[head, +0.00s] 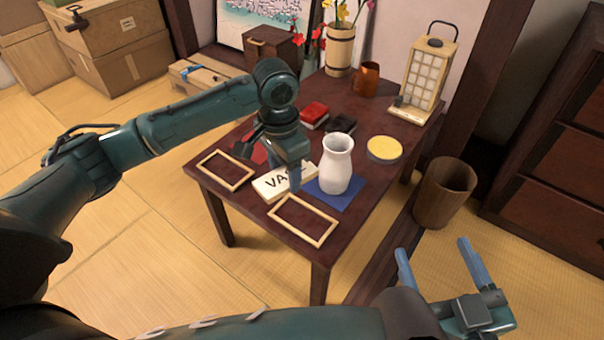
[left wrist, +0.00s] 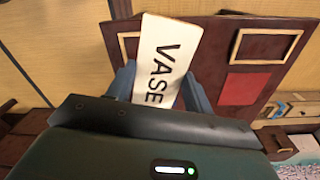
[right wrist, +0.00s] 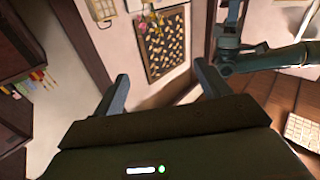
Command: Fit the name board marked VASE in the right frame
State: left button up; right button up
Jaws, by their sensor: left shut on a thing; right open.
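The white name board marked VASE (head: 270,187) is gripped by my left gripper (head: 294,182), over the table between the two frames; its exact height is unclear. In the left wrist view the board (left wrist: 168,45) stands out between the fingers and partly hides the right frame (left wrist: 122,46). In the head view the right frame (head: 294,230) lies empty at the table's near edge, just in front of the board. The left frame (head: 215,180) is also empty, near the red cloth (left wrist: 243,88). My right gripper (head: 433,248) is open and empty, off the table's right side.
A white vase (head: 338,160) stands on a blue cloth (head: 350,193) close to the board and left gripper. A yellow-topped round object (head: 385,148), a lantern (head: 428,75) and a brown mug (head: 367,78) stand farther back. A wooden bin (head: 444,195) stands right of the table.

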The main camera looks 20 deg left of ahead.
jog(key=shift+o, duration=0.5)
jog(key=d+g+h+p, duration=0.1)
jog(key=p, duration=0.2)
jog(key=s+d+r+m+g+h+p, duration=0.1)
jog(key=g+p, duration=0.1)
jog(key=p, duration=0.1)
jog(key=shift+s+p, duration=0.1)
jog(key=shift+p, duration=0.3)
pick_arm(q)
jog(key=d+f+m+b, duration=0.1)
jog(key=f+m+b, duration=0.1)
jog(key=m, duration=0.3)
jog(key=w+d+f+m+b, duration=0.1)
jog(key=f+m+b, duration=0.1)
jog(key=f+m, duration=0.3)
jog(key=d+f+m+b, duration=0.1)
jog(key=f+m, duration=0.3)
jog(key=shift+w+d+m+b, duration=0.1)
jog(key=shift+w+m+b, duration=0.25)
jog(key=shift+m+b, duration=0.05)
jog(key=shift+f+b, duration=0.7)
jog(key=shift+b, duration=0.25)
jog(key=shift+f, duration=0.6)
pick_arm(e)
jog(key=shift+w+a+f+n+t+y, duration=0.15)
jog(key=shift+a+f+n+t+y, duration=0.2)
jog(key=shift+a+n+t+y, duration=0.4)
jog(key=shift+w+a+f+n+t+y, duration=0.15)
jog(key=shift+a+f+n+t+y, duration=0.2)
jog(key=shift+n+t+y, duration=0.7)
